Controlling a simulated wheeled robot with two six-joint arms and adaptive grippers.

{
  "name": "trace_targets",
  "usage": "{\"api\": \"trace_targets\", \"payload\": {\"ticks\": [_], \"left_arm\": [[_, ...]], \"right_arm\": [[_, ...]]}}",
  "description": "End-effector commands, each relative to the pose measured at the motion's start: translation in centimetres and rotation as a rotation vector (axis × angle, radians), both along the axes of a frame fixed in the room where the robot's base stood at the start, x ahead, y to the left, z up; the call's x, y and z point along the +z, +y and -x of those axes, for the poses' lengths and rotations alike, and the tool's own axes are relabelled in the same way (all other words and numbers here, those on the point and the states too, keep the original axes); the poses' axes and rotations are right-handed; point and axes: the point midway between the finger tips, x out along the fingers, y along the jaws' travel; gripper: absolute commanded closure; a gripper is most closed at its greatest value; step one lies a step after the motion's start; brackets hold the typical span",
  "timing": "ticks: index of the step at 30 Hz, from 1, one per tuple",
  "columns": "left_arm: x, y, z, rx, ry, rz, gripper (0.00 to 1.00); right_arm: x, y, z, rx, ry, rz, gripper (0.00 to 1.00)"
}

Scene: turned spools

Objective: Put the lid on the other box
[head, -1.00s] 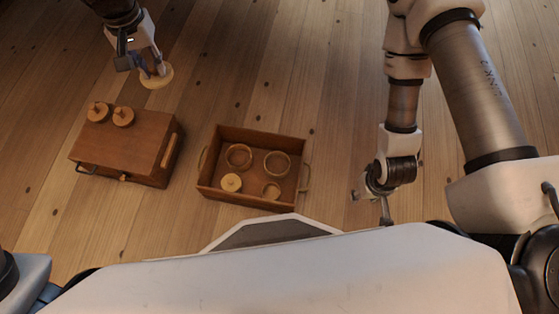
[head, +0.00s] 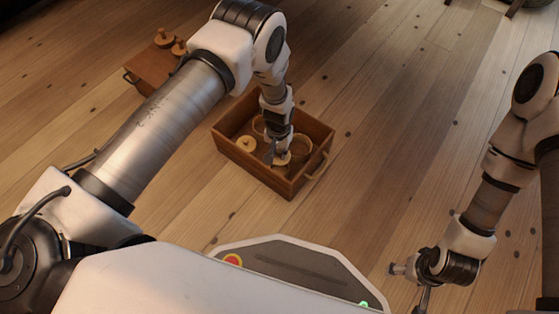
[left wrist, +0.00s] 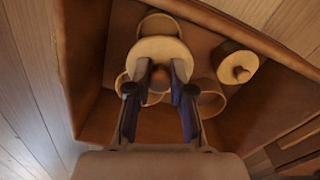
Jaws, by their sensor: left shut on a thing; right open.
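My left gripper (head: 280,152) reaches down into the open wooden crate (head: 240,162), shut on a pale round lid (head: 281,159) with a knob. The lid also shows between the fingers in the left wrist view (left wrist: 175,50). It overlaps the rim of a round open box (left wrist: 158,22); I cannot tell whether they touch. Other open round boxes (left wrist: 210,98) (left wrist: 122,88) stand beside it, partly behind the fingers. A box with a knobbed lid on (head: 247,144) stands at the crate's left and shows in the left wrist view (left wrist: 240,66). My right gripper (head: 408,284) is open and empty, right of the crate.
A closed wooden chest (head: 147,69) stands behind and left of the crate, partly hidden by my left arm. Knobbed round pieces (head: 165,38) sit on it. The crate has a side handle (head: 319,166). The plank floor (head: 390,130) right of the crate is clear.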

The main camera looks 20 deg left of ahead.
Motion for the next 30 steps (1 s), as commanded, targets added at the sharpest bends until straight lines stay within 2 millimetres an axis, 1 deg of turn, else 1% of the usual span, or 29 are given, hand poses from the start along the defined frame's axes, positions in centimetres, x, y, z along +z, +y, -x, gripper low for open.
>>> {"api": "trace_targets", "payload": {"ticks": [1, 5, 8, 18, 21, 30], "left_arm": [[-1.1, -0.1, 0.2, -0.001, -0.001, 0.002, 1.0], [-1.9, -0.2, 0.4, -0.001, -0.001, 0.003, 1.0], [-2.3, -0.2, 0.4, -0.001, -0.001, 0.003, 1.0], [-5.5, -0.2, 0.4, 0.0, -0.001, 0.003, 1.0], [-6.2, -0.2, 0.4, 0.0, -0.001, 0.003, 1.0], [-6.5, -0.2, 0.4, 0.0, -0.001, 0.003, 1.0]], "right_arm": [[-0.4, 0.0, 0.0, 0.0, 0.0, 0.0, 0.28], [-0.6, 0.0, 0.0, -0.001, -0.001, 0.0, 0.28], [-1.2, 0.0, 0.0, -0.001, -0.001, 0.0, 0.28], [-4.2, -0.1, -0.2, -0.007, -0.005, 0.001, 0.28], [-4.9, -0.1, -0.2, -0.009, -0.006, 0.001, 0.28], [-4.9, -0.1, -0.3, -0.01, -0.007, 0.001, 0.28]]}}
